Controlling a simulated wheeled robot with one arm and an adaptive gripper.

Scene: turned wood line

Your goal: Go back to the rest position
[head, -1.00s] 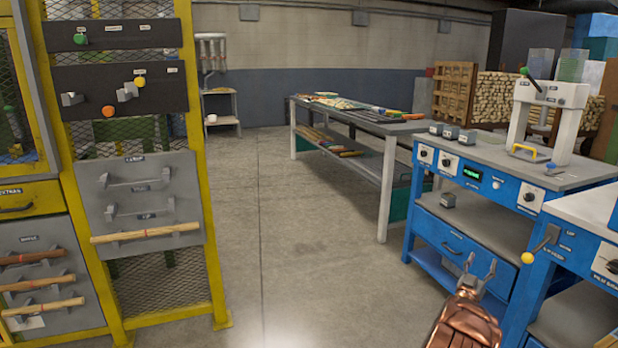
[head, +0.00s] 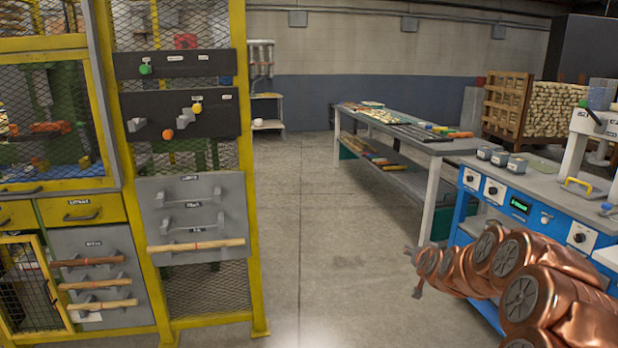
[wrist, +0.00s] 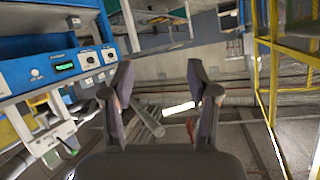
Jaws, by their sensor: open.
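My gripper shows in the wrist view (wrist: 160,95) with its two dark fingers spread apart and nothing between them. In the head view, my copper-coloured arm reaches in from the lower right, in front of the blue workbench (head: 465,212). The gripper end (head: 418,290) is small there, at the left end of the arm, over the open floor. It touches nothing that I can see.
A yellow mesh frame (head: 243,150) stands at left with a rack (head: 160,205) holding a turned wood rod (head: 195,246). More rods lie on the rack beside it. A long grey table (head: 440,147) stands behind. Floor (head: 320,230) between is clear.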

